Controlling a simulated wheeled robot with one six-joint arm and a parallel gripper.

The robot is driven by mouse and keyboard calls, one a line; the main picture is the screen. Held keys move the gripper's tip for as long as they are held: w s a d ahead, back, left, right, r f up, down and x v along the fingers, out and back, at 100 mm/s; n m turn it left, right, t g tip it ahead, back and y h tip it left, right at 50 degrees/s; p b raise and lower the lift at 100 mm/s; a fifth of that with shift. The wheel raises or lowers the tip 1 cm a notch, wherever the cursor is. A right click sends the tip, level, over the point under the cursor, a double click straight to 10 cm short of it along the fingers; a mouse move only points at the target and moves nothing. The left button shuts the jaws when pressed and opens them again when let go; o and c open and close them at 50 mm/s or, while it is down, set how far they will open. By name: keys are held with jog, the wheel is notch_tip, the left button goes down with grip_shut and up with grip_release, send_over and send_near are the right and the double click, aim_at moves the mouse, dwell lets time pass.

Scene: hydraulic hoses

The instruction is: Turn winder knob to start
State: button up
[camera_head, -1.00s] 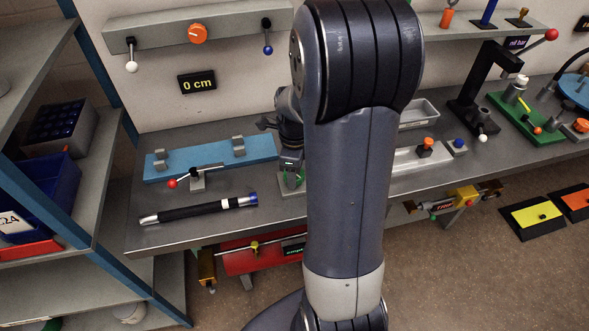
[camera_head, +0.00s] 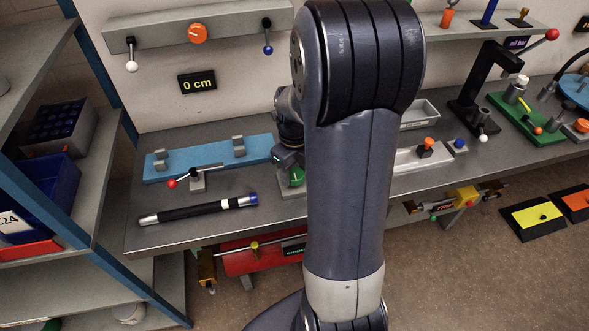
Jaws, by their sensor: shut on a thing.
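A green knob (camera_head: 297,178) with a white mark sits on a small grey block on the bench, just left of my arm. I take it to be the winder knob, but no label shows. My gripper (camera_head: 288,156) is partly hidden behind my own arm. Its visible part is down at the green knob and shut on it, though the fingertips themselves are hard to make out. An orange dial (camera_head: 198,34) with a white mark is on the grey wall shelf, well away from my gripper. The display (camera_head: 197,82) below it reads 0 cm.
A black hose piece (camera_head: 198,208) lies on the front of the bench (camera_head: 250,235). A blue plate (camera_head: 210,158) with grey clamps lies behind it, and a red-tipped lever (camera_head: 197,180) stands between. Blue-posted shelves (camera_head: 95,210) stand left. My arm hides the bench's middle.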

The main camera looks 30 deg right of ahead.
aim_at(295, 173)
dwell(0.3)
jog(key=o, duration=1)
notch_tip(295, 173, up, 11)
jog(key=shift+f, duration=0.1)
notch_tip(295, 173, down, 11)
jog(key=shift+r, duration=0.1)
dwell(0.5)
jog(key=shift+r, duration=0.1)
